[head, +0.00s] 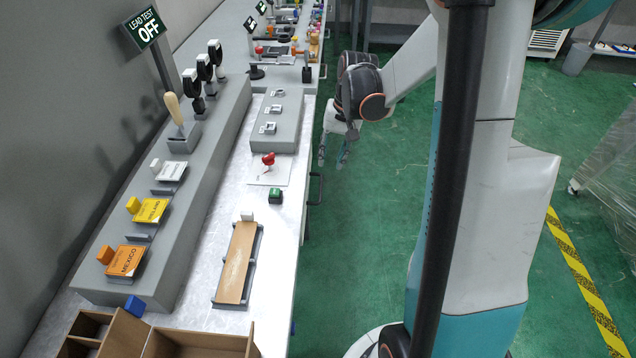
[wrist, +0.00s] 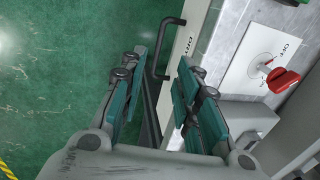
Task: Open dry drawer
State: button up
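The dry drawer's light front (wrist: 193,30), marked DRY, shows in the wrist view along the counter edge. Its black bar handle (wrist: 160,42) stands out from that front, and the front looks flush with the counter. In the head view a black handle (head: 321,189) sticks out of the counter side. My gripper (wrist: 163,64) is open, with teal-padded fingers spread and nothing between the pads. The handle lies just beyond and between the fingertips, apparently untouched. In the head view my gripper (head: 332,162) hangs beside the counter edge, behind the handle.
A red knob on a white OFF plate (wrist: 270,75) sits on the counter near my right finger; it also shows in the head view (head: 268,160). The green floor (head: 390,190) beside the counter is clear.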

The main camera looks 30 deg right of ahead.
aim_at(321, 192)
jog(key=f+b, duration=0.1)
jog(key=f, duration=0.3)
jog(key=w+a+f+b, duration=0.1)
jog(key=f+b, duration=0.1)
jog(key=f, duration=0.2)
jog(key=a+f+b, duration=0.1)
jog(key=f+b, duration=0.1)
jog(key=f, duration=0.3)
jog(key=shift+w, duration=0.2)
grip_shut()
